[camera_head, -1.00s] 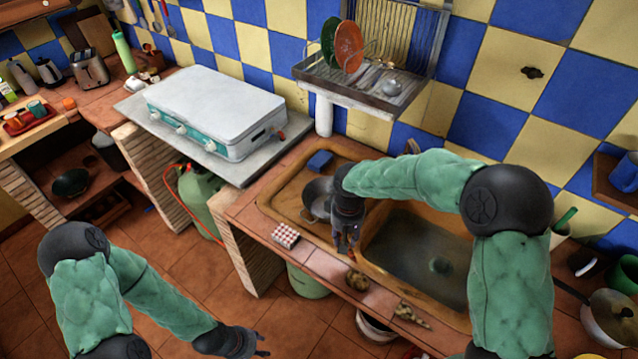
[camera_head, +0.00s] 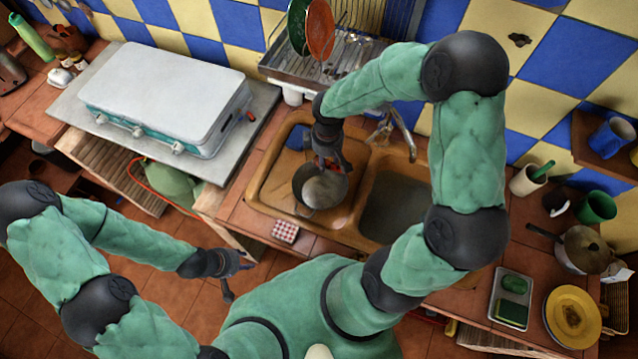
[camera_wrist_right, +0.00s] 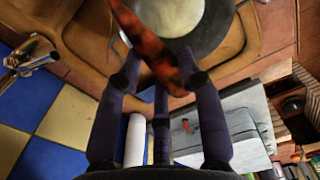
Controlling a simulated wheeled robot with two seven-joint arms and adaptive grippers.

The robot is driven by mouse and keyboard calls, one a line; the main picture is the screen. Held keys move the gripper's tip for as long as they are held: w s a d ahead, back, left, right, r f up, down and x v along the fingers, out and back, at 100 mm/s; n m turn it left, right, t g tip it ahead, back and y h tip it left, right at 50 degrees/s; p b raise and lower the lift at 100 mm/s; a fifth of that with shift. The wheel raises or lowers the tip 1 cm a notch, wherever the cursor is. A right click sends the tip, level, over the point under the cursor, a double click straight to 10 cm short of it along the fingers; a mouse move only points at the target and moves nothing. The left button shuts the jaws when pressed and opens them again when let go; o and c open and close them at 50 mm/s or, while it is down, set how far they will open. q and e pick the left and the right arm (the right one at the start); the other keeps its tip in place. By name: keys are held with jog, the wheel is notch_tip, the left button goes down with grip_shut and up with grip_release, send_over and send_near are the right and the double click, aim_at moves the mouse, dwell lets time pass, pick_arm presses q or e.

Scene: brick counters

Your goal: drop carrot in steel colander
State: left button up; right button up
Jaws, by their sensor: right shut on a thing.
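The steel colander (camera_head: 305,192), a round grey metal bowl, sits in the left basin of the sink, and its rim and pale inside also show in the wrist view (camera_wrist_right: 180,14). My right gripper (camera_head: 334,166) is above the colander, pointing down. It is shut on the carrot (camera_wrist_right: 148,45), a reddish-orange tapered piece. In the wrist view the carrot sticks out past the fingers and overlaps the colander's opening. My left gripper (camera_head: 240,277) is open and empty, low in front of the counter, away from the sink.
The brown double sink (camera_head: 272,190) surrounds the colander. A faucet (camera_head: 392,130) stands behind the basins. A dish rack (camera_head: 290,68) with plates hangs at the back. A red checkered box (camera_head: 285,231) lies on the counter's front edge. A white-lidded stove (camera_head: 165,88) stands left.

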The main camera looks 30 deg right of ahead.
jog(key=shift+f+b, duration=1.8)
jog(key=shift+f, duration=0.95)
jog(key=o, duration=1.1)
jog(key=shift+r, duration=0.1)
notch_tip(320, 180, up, 12)
jog(key=shift+f, duration=0.1)
